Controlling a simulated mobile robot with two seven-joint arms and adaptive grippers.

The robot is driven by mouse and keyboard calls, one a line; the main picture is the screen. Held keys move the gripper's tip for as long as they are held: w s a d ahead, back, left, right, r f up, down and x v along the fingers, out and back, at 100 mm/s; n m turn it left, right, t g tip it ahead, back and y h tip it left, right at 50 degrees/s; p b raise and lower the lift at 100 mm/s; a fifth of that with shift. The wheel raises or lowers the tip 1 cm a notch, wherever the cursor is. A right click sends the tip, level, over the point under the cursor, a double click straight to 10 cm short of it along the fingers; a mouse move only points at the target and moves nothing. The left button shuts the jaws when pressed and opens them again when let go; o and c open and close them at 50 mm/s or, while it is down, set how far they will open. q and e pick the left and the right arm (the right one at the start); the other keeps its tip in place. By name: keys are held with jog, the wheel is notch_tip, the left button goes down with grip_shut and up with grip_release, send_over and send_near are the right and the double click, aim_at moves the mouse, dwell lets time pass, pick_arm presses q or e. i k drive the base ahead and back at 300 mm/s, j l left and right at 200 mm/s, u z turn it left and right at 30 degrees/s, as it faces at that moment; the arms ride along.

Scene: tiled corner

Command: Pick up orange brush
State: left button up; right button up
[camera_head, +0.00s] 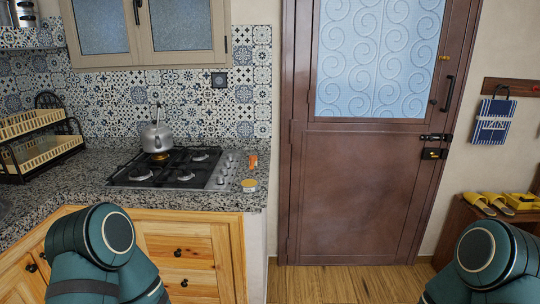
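A small orange upright thing (253,163) stands at the right end of the granite counter, just right of the gas hob. It may be the orange brush, but it is too small to make out bristles or a handle. A small round yellowish item (249,185) sits just in front of it, near the counter's front edge. Teal links of my two arms show at the bottom left and bottom right. Neither of my grippers is in view.
A grey kettle (156,139) stands on the black gas hob (172,168). A dish rack (38,146) stands at the counter's left. A brown door (358,180) is right of the counter. A low shelf with yellow slippers (487,203) is at far right.

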aim_at(252, 160)
jog(key=i+l+z, duration=0.1)
jog(key=i+z, duration=0.2)
jog(key=i, duration=1.15)
